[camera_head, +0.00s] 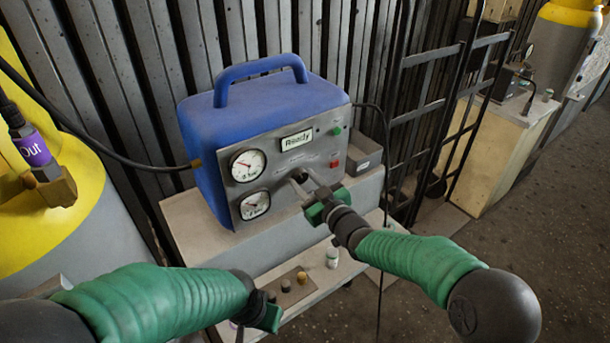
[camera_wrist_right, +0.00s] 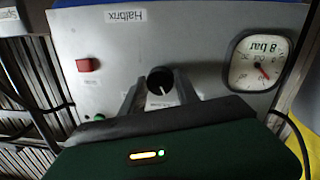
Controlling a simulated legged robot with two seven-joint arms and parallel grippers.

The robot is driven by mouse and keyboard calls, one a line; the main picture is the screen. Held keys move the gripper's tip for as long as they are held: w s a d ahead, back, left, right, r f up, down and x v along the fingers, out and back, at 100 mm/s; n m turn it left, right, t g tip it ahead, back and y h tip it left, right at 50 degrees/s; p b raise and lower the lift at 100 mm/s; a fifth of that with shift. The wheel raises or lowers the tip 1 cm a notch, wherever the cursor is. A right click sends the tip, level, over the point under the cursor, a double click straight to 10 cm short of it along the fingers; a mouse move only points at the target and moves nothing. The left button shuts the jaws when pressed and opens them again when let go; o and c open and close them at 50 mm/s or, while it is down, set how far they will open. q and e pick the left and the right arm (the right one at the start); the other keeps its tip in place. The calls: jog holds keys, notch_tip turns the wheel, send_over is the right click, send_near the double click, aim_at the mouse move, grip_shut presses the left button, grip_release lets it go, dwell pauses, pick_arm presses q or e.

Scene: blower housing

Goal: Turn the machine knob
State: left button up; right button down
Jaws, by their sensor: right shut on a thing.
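The machine (camera_head: 250,110) is a blue box with a handle on top and a grey front panel, standing on a grey block. Its black knob (camera_wrist_right: 160,80) has a white mark and sits low on the panel. My right gripper (camera_head: 303,184) reaches the panel, and its two fingers are shut on the knob. In the right wrist view the fingers of this gripper (camera_wrist_right: 158,92) lie on either side of the knob. In the head view the fingers mostly hide the knob. My left gripper (camera_head: 268,316) is low over the bench, away from the machine; its fingers cannot be made out.
Two gauges (camera_head: 248,164) (camera_head: 255,205), a red button (camera_head: 335,164) and a green button (camera_head: 336,131) are on the panel. A yellow tank (camera_head: 75,200) is at left and a black trolley frame (camera_head: 425,100) at right.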

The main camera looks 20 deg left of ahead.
jog(key=shift+f+m+p, duration=0.1)
jog(key=shift+m+p, duration=1.35)
jog(key=shift+m, duration=0.65)
jog(key=c, duration=1.2)
grip_release()
jog(key=shift+o, duration=1.4)
jog(key=shift+d, duration=0.1)
jog(key=v, duration=1.6)
jog(key=shift+d+r+p, duration=0.3)
jog(key=shift+d+p, duration=0.05)
